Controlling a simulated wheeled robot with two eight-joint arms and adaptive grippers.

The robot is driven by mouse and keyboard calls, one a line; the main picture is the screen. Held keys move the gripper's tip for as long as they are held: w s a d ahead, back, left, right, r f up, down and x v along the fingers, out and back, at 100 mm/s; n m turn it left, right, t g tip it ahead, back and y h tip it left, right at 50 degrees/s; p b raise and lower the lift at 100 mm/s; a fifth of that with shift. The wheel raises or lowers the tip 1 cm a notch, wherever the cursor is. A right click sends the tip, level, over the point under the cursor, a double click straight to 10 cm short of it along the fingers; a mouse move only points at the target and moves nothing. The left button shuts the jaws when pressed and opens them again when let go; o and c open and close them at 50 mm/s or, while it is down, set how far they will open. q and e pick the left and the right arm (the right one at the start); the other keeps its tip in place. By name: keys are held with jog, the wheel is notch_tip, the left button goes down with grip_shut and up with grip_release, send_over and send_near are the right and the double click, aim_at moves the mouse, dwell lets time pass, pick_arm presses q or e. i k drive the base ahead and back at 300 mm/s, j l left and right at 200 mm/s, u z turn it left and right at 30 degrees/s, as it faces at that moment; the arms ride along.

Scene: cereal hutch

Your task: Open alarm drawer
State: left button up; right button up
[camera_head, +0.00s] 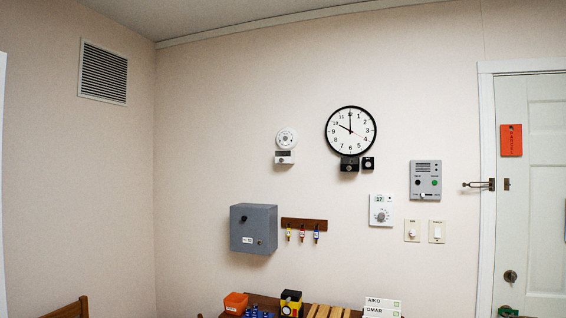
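A white round smoke-alarm-like device (286,138) is mounted high on the back wall, left of the clock. Just below it is a small unit with a dark panel (283,153) and a white lower part (284,160) with a dark spot. This may be the alarm drawer; it is too small to tell whether it is shut. Neither of my grippers shows in the head view.
A wall clock (351,131), grey cabinet (253,229), key rack (304,223), thermostat (381,210), grey control panel (425,180) and switches (437,232) are on the wall. A door (532,230) stands right. Orange box (236,303) and other items are at the bottom.

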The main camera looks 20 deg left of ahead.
aim_at(283, 159)
jog(key=i+j, duration=0.1)
jog(key=i, duration=0.8)
